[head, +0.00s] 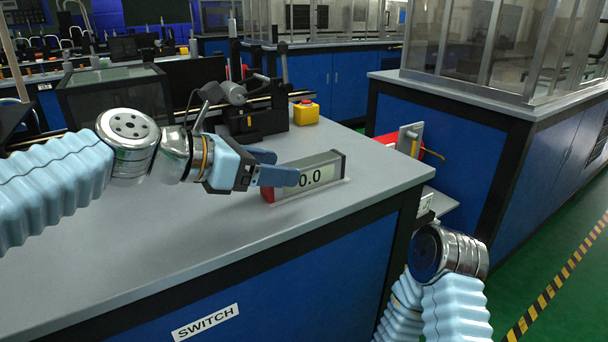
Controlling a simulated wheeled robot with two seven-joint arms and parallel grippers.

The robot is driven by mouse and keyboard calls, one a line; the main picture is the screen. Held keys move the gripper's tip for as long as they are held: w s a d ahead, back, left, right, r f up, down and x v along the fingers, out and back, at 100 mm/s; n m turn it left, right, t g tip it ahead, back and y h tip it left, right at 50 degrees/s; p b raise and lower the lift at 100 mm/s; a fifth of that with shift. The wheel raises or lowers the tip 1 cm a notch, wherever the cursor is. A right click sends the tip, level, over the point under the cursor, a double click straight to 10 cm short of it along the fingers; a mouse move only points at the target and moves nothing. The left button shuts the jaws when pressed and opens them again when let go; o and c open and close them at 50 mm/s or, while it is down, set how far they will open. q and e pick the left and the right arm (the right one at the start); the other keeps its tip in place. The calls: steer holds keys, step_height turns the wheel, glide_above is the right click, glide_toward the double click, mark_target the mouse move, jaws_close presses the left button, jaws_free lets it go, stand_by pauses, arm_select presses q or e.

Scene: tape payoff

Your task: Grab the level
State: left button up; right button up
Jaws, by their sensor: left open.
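The level (318,174) is a grey bar with a red end and a display reading 0.0. It stands on the grey bench top near the front right corner, its display facing me. My left gripper (279,166) is open at the level's left end, with blue fingers. One finger overlaps the left part of the display in the head view, and the other shows behind it near the level's top edge. I cannot tell if either finger touches the level. My right arm shows at the lower right, but its gripper is not in view.
A black device with a grey arm (250,105) and a yellow box (306,112) stand behind the level. A red box (388,140) with a grey plate is beyond the bench's right edge. A SWITCH label (206,322) is on the bench front.

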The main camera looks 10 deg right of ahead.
mark_target(304, 174)
arm_select(q)
steer(key=x, duration=0.3)
steer(key=shift+w+d, duration=0.1)
steer(key=shift+d, duration=0.05)
steer(key=c, duration=1.1)
jaws_close()
steer(key=shift+r, duration=0.1)
